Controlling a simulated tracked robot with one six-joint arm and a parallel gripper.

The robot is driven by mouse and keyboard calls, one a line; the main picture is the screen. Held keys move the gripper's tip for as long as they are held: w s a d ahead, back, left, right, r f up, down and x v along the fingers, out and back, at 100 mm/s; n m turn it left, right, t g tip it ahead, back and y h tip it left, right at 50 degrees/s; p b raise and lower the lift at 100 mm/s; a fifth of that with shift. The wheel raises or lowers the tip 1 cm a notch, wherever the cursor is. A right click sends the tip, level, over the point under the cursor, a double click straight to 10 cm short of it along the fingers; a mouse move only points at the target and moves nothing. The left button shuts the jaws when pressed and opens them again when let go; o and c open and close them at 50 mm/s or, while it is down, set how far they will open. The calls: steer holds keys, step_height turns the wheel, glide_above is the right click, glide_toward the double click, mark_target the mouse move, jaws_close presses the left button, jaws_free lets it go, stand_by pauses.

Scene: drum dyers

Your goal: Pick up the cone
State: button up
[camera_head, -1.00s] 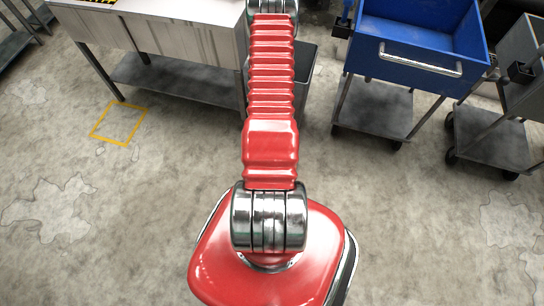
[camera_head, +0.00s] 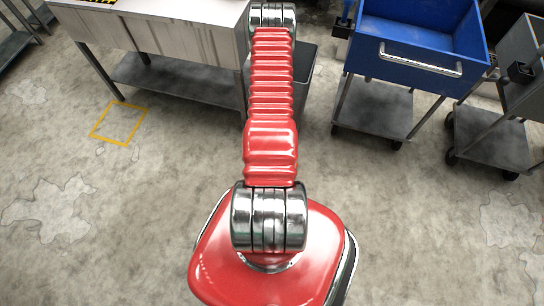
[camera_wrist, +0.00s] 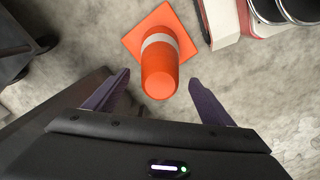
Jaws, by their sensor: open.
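The orange cone (camera_wrist: 160,75) with a white band shows in the wrist view, on its square orange base on the concrete floor. Its rounded top points toward my gripper. My gripper (camera_wrist: 157,90) is open, with one purple finger on each side of the cone's top in the picture. Gaps show between the cone and both fingers, and nothing is held. I cannot tell how far below the fingers the top lies. The head view shows neither the cone nor the fingers; my red arm reaches away up the middle.
In the head view a metal table (camera_head: 165,30) stands at upper left, with a dark bin (camera_head: 304,75) beside it. A blue cart (camera_head: 425,45) is at upper right and a grey cart (camera_head: 500,130) at the right edge. Open floor with a yellow square (camera_head: 120,123) lies left.

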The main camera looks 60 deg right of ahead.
step_height(320, 180, down, 3)
steer(key=shift+f, duration=0.1)
stand_by(0.6)
jaws_close()
stand_by(0.9)
